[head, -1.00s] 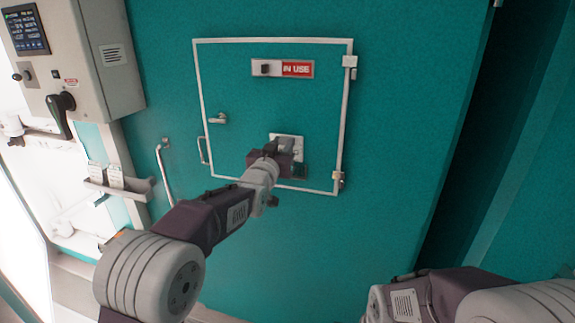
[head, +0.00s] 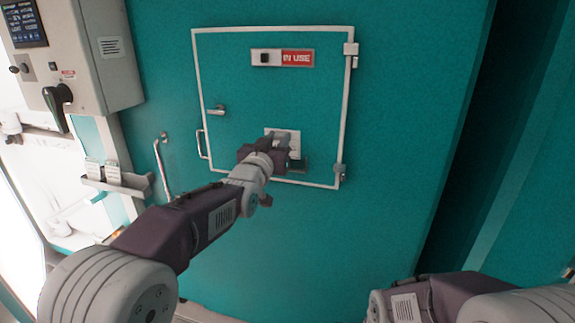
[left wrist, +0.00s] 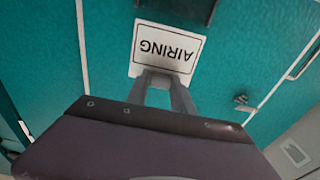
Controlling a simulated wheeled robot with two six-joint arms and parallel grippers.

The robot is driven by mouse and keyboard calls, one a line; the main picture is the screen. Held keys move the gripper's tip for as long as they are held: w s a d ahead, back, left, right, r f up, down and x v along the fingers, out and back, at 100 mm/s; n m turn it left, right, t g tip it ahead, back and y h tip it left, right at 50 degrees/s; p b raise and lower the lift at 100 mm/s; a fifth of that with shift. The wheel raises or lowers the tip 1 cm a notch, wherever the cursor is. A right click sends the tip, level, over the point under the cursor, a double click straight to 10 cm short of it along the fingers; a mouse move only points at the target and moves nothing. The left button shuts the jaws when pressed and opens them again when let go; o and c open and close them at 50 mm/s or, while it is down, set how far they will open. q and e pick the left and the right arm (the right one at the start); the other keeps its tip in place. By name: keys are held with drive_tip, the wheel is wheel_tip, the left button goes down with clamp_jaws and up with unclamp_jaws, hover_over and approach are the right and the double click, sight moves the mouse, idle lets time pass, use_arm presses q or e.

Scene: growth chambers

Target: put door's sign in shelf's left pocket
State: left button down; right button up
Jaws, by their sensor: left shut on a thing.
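The door's sign (left wrist: 165,50) is a white card with a dark border reading "AIRING", upside down in the left wrist view. In the head view the sign (head: 293,136) shows as a pale card in front of the lower part of the teal door (head: 235,85), partly hidden by my gripper. My left gripper (head: 279,143) is shut on the sign's edge, and its fingers (left wrist: 165,84) also show in the left wrist view. The shelf (head: 118,181) is a small grey ledge at the left, with pale cards standing in it. My right gripper is out of view.
A control box (head: 85,55) hangs above the shelf.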

use_arm(q)
drive_tip(key=b+v, duration=0.3)
drive_tip(key=v, duration=0.2)
drive_tip(key=shift+s+f+b, duration=0.1)
drive_tip(key=shift+f+b, duration=0.1)
drive_tip(key=shift+b, duration=0.2)
drive_tip(key=shift+s+a+r, duration=0.1)
drive_tip(key=shift+s+a, duration=0.1)
drive_tip(key=shift+s, duration=0.2)
